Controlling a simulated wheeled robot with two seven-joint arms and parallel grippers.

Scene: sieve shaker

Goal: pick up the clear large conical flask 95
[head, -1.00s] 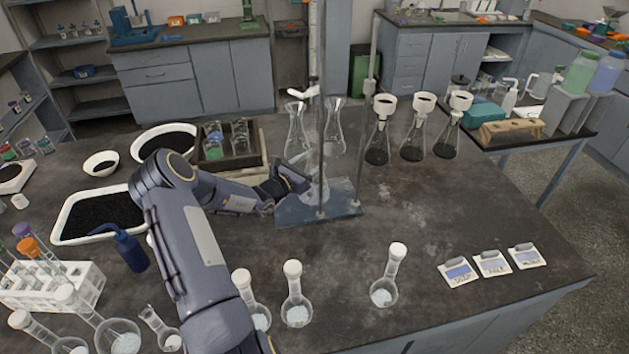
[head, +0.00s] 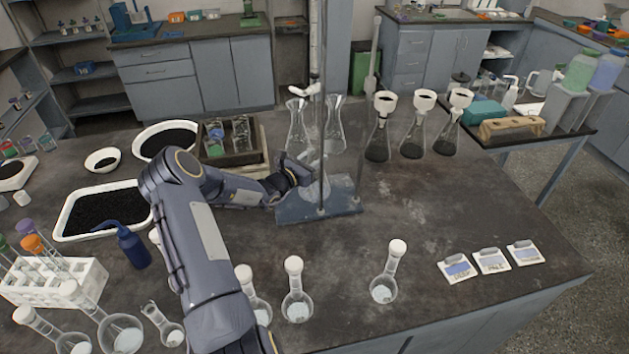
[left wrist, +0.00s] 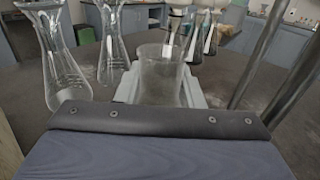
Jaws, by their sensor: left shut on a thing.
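My left gripper (head: 308,174) is at the blue-grey base plate (head: 290,211) of the burette stand. The contact at the jaw tips is hard to see. Two other clear conical flasks stand behind, one at left (head: 297,128) and one at right (head: 335,130). My right gripper is not in view.
The burette and stand rods (head: 323,110) rise close beside my gripper. Several flasks with funnels (head: 413,128) stand behind to the right. White-capped volumetric flasks (head: 296,296) stand in front. The bench top to the right of the stand is mostly clear.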

